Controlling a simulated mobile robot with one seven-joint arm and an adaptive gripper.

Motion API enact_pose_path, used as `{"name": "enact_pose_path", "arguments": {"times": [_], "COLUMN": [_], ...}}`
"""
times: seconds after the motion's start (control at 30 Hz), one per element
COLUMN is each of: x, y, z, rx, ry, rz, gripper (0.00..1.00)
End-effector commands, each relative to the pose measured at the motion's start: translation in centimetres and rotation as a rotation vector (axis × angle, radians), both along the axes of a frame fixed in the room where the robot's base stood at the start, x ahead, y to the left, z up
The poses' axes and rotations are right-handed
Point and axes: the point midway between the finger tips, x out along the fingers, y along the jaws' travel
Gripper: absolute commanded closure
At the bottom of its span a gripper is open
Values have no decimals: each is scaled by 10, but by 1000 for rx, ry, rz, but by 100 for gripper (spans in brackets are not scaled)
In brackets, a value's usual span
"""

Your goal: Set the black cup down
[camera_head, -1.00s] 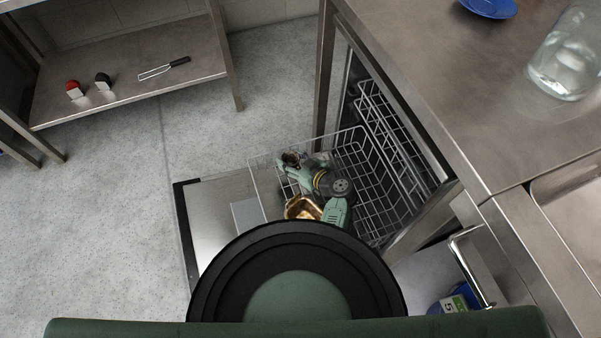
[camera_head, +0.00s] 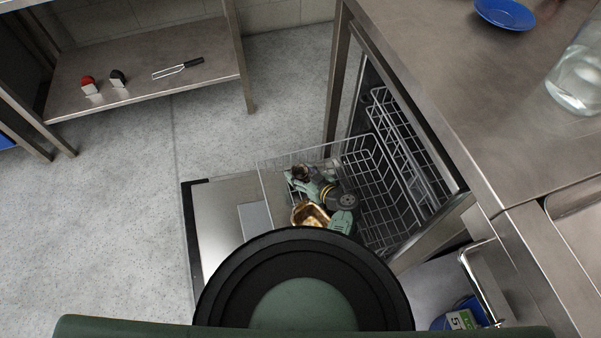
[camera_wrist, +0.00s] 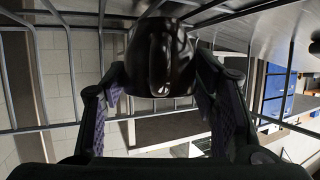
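The black cup (camera_wrist: 158,62) is dark and glossy and fills the upper middle of the wrist view, its handle toward the camera. My gripper (camera_wrist: 161,75) has one finger on each side of it, and the fingertips appear to press on its sides. In the head view my gripper (camera_head: 307,178) is over the pulled-out wire rack (camera_head: 265,195) of the open dishwasher, near its far left corner. The cup shows there only as a small dark shape (camera_head: 300,171). Whether its base touches the rack cannot be told.
A brown-gold container (camera_head: 308,214) sits near my gripper, partly hidden by my arm. The dishwasher door (camera_head: 215,218) lies open below the rack. The rack's right part looks empty. A steel counter (camera_head: 440,60) with a blue plate (camera_head: 505,13) and a glass jar (camera_head: 580,75) stands right.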

Motion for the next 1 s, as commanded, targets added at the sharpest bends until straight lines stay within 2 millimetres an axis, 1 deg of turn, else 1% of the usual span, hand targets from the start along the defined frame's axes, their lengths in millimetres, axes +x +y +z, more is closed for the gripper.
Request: {"name": "enact_pose_path", "arguments": {"times": [0.27, 0.37, 0.47, 0.8, 1.0], "x": [0, 0, -10, -61, -79], "y": [0, 0, -10, -53, -69], "z": [1, 5, 9, 37, 47], "rx": [0, 0, 0, -1, -1], "ry": [0, 0, 1, 1, 0], "rz": [0, 0, -4, -3, -2], "gripper": [44, 44, 44, 44, 44]}}
